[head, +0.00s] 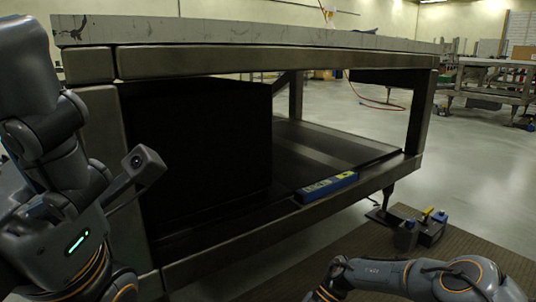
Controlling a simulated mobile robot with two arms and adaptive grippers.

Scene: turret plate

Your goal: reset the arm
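My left arm stands upright at the left edge of the head view, close beside the corner of a metal table (240,32). My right arm lies low along the bottom right edge, over the brown mat. Neither gripper can be made out. The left arm runs out of the picture at the left and bottom, and the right arm runs out at the bottom.
The table's lower shelf (345,146) holds a black box (200,150) and a blue item with a yellow mark (327,187). A grey foot-pedal unit (420,229) stands on the brown mat (490,262). Open floor (470,170) lies to the right.

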